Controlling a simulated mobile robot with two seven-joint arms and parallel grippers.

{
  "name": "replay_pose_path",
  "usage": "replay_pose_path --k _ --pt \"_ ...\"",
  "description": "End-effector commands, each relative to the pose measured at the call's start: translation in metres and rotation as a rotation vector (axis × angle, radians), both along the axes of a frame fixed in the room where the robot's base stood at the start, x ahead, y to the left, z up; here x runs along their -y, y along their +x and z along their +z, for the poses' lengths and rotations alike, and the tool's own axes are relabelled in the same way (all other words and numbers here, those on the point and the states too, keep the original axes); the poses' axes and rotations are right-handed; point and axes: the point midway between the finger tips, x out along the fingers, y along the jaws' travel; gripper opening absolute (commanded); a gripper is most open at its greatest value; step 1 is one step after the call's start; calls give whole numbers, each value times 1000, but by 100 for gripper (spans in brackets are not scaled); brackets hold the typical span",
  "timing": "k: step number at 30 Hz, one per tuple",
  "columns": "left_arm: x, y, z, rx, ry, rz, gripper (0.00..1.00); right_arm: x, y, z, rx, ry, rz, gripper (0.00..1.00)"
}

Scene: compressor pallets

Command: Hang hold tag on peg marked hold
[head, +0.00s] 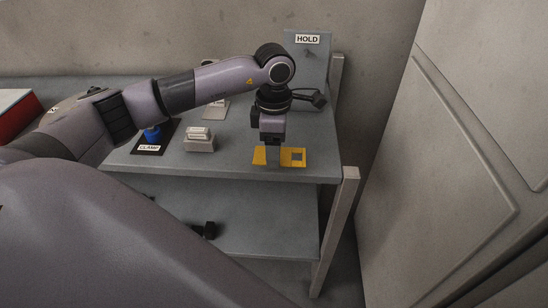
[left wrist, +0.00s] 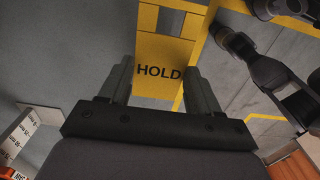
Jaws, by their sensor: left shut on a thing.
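The yellow hold tag (head: 288,163) is near the front right edge of the grey table in the head view, with a square opening at its right end. In the left wrist view, the tag (left wrist: 161,52) reads HOLD and lies between the two fingers. Whether the tag touches the tabletop is unclear. An upright grey panel (head: 312,68) with a HOLD label (head: 307,39) stands at the table's back right.
A small grey block with a pale top (head: 200,140) stands left of my gripper. A dark CLAMP plate (head: 148,150) with a blue part lies further left. A red box (head: 15,115) is at the far left. A large grey cabinet (head: 470,150) stands to the right.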

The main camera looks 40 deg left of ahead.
Motion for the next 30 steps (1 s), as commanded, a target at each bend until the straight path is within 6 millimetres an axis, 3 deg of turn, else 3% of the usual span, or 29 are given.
replay_pose_path --k 9,22,23,24,25,30 --pt "0 0 -37 -2 1 1 34 0 0 5 1 0 0 0" --pt "0 0 -45 -1 1 0 34 0 0 -2 1 0 0 0" --pt "0 0 -44 -1 1 0 69 0 0 -1 1 0 0 0" --pt "0 0 -44 -1 1 0 82 0 0 0 1 0 0 0" --pt "0 0 -44 -1 1 0 88 0 0 0 1 0 0 0" --pt "0 0 -44 -2 1 0 88 0 0 0 1 0 0 0"
